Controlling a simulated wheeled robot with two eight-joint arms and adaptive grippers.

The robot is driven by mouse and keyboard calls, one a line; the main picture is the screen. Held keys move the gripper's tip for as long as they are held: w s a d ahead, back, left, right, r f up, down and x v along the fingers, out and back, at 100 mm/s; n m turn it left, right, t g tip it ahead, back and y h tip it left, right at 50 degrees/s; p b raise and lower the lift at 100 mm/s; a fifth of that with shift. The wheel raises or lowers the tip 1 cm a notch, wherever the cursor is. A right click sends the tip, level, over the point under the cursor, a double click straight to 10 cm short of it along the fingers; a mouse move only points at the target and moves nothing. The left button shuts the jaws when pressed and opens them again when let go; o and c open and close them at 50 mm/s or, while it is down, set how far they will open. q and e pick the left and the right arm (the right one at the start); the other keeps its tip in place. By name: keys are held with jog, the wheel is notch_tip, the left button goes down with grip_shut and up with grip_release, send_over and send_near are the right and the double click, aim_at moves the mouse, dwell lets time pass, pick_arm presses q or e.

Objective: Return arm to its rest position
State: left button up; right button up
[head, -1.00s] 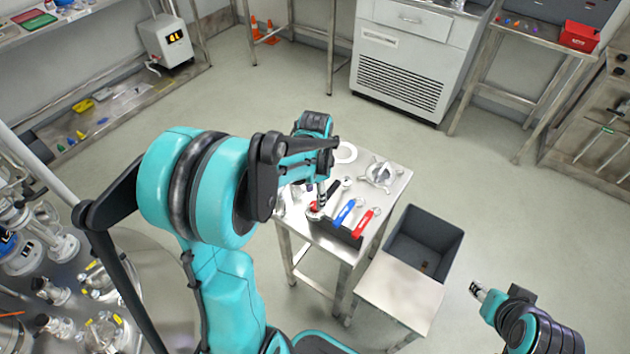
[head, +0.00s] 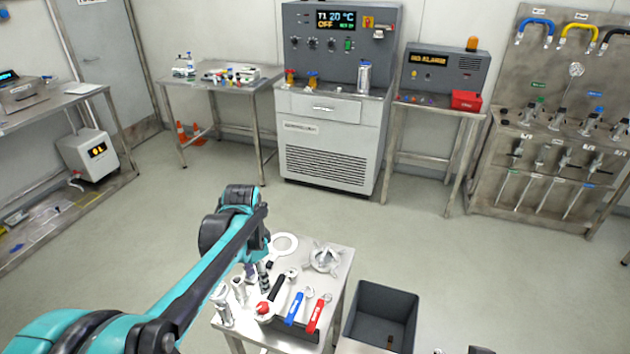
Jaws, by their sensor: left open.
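My left arm reaches in from the lower left over a small steel table (head: 338,290). Its gripper (head: 264,284) points down just above the table's left part, among the tools, and is open with nothing seen held. Near it lie a black-handled tool (head: 278,295), a blue-handled tool (head: 295,306) and a red-handled tool (head: 318,315). A tool with a red round part (head: 262,308) lies close below the fingers; I cannot tell if they touch it. Of my right arm only small bits show at the bottom edge; its jaws cannot be made out.
Metal cylinders (head: 222,302) stand at the table's left edge. A white ring (head: 284,245) and a three-armed metal part (head: 325,258) lie at its back. A dark grey bin (head: 360,310) is to the right. Cabinets and benches line the back wall; the floor between is clear.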

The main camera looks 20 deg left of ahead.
pick_arm(q)
jog(key=s+d+r+n+t, duration=0.2)
jog(key=s+d+n+t, duration=0.5)
jog(key=s+d, duration=0.3)
jog(key=shift+s+d+r, duration=0.25)
jog(key=shift+d, duration=0.05)
dwell(0.7)
